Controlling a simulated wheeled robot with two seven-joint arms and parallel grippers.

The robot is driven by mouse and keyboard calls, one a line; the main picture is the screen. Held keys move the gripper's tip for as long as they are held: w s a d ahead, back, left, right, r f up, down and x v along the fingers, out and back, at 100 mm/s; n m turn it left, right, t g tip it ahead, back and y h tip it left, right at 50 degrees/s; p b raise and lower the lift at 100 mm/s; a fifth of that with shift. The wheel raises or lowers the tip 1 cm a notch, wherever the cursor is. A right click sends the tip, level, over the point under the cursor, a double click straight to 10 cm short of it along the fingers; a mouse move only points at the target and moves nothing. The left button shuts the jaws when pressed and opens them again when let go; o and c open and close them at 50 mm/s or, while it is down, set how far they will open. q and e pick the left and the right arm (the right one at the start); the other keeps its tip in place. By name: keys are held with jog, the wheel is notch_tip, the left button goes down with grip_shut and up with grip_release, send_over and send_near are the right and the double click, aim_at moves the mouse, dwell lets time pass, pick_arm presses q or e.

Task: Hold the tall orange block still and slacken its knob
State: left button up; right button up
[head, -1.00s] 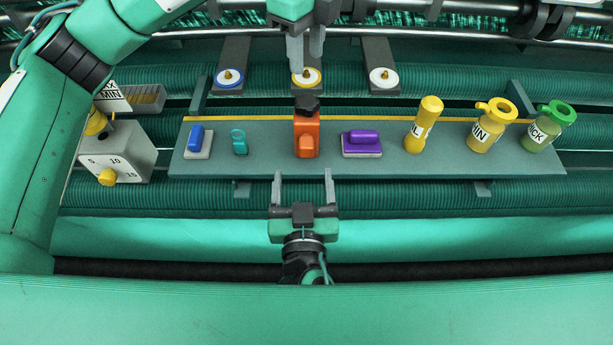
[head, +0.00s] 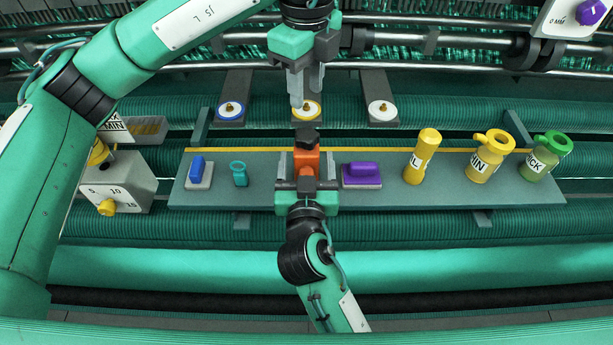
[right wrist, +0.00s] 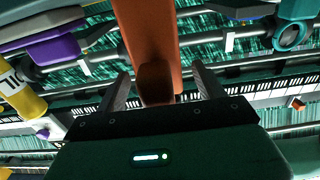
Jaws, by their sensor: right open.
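The tall orange block (head: 306,160) stands upright on the grey-green shelf (head: 480,192), with a black knob (head: 307,138) on its top. My right gripper (head: 306,168) is open, with one finger on each side of the block. In the right wrist view the orange block (right wrist: 150,45) rises between the two spread fingers (right wrist: 160,88); I see gaps on both sides. My left gripper (head: 306,98) points down above and behind the knob, over the yellow-ringed disc (head: 306,112). Its fingers look close together, and I cannot tell whether they are apart.
A blue block (head: 198,172) and a teal ring piece (head: 239,172) stand left of the orange block. A purple block (head: 361,174) is close on its right. Yellow (head: 421,156) and green (head: 545,155) containers stand farther right. A dial box (head: 115,180) is at the left.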

jog(key=shift+w, duration=0.6)
jog(key=shift+c, duration=0.4)
jog(key=c, duration=1.2)
